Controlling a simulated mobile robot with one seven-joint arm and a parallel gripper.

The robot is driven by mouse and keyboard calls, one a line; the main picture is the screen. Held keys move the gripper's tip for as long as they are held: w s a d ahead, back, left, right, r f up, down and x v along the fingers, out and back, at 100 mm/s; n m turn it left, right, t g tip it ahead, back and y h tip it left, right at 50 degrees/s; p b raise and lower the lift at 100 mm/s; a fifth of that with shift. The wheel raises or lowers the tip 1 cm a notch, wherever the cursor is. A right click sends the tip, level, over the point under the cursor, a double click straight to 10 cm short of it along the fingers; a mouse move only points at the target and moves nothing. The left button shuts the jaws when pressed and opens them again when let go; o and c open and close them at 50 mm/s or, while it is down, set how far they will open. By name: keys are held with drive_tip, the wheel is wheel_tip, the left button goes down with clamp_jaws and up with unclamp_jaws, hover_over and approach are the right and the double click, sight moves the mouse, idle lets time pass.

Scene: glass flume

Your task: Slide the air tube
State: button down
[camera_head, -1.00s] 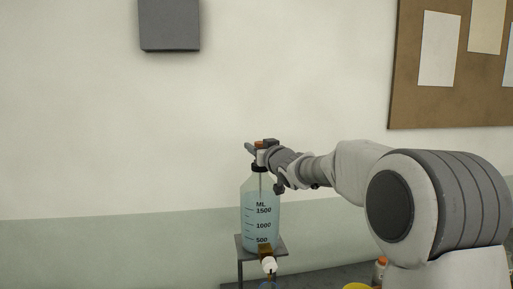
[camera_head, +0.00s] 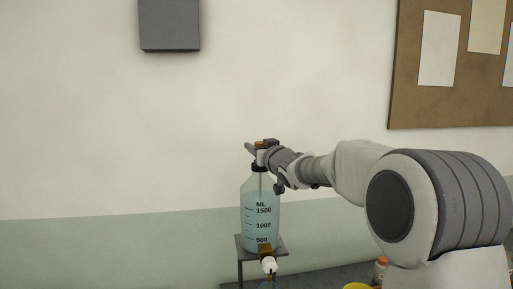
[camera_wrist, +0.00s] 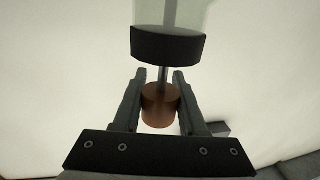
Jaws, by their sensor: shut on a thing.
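A clear bottle (camera_head: 260,211) of pale blue liquid, marked in ML, stands upright on a small raised stand (camera_head: 281,243). Its black cap (camera_head: 260,168) also shows at the top of the wrist view (camera_wrist: 167,45). A thin grey air tube (camera_wrist: 163,77) comes out of the cap and ends in a copper-coloured knob (camera_wrist: 158,105). In the head view, my gripper (camera_head: 262,152) is just above the bottle's cap and partly hides the knob.
A brown fitting with a white tap (camera_head: 268,259) juts out low at the bottle's front. A small orange-capped bottle (camera_head: 380,270) and a yellow item (camera_head: 357,286) are at the lower right, below my arm. A wall stands behind; the space above the bottle is clear.

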drive_tip(key=shift+f+b, duration=1.35)
drive_tip(key=shift+f, duration=0.45)
drive_tip(key=shift+c, duration=2.2)
unclamp_jaws()
drive_tip(key=shift+r, duration=0.1)
drive_tip(key=b+v, duration=0.2)
drive_tip(key=v, duration=1.5)
drive_tip(key=shift+s, duration=0.2)
drive_tip(key=shift+d, duration=0.1)
